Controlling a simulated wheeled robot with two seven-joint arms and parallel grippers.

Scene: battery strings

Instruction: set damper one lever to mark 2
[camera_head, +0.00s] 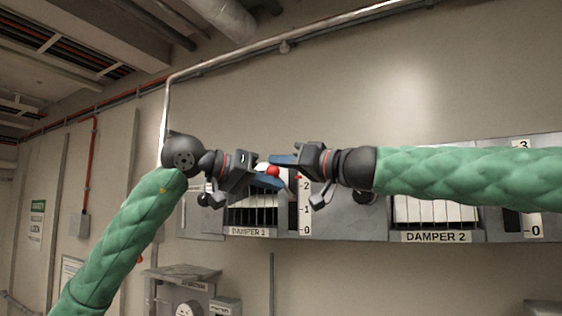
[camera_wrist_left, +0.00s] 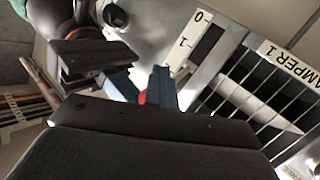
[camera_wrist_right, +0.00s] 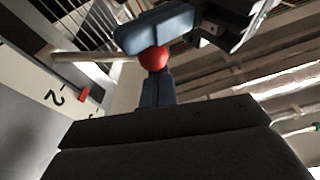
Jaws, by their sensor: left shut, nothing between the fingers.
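The damper one lever ends in a red ball knob (camera_head: 273,171), with a pale rod in the right wrist view (camera_wrist_right: 95,57). A small red pointer (camera_wrist_right: 83,95) stands close to the 2 on the white scale (camera_head: 306,205); exact alignment is hard to tell. My left gripper (camera_head: 280,181) is shut and empty, just below the knob. My right gripper (camera_head: 284,160) appears shut, just above the knob. The knob (camera_wrist_right: 153,58) lies between the two grippers' fingers, not inside either jaw. Contact is hard to tell. The grippers hide part of the scale's top.
The DAMPER 1 label (camera_head: 249,231) sits under a slatted opening. The DAMPER 2 panel (camera_head: 436,237) is to the right, partly behind my right arm. A grey box (camera_head: 183,290) stands below left. A pipe (camera_head: 290,46) runs along the wall above.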

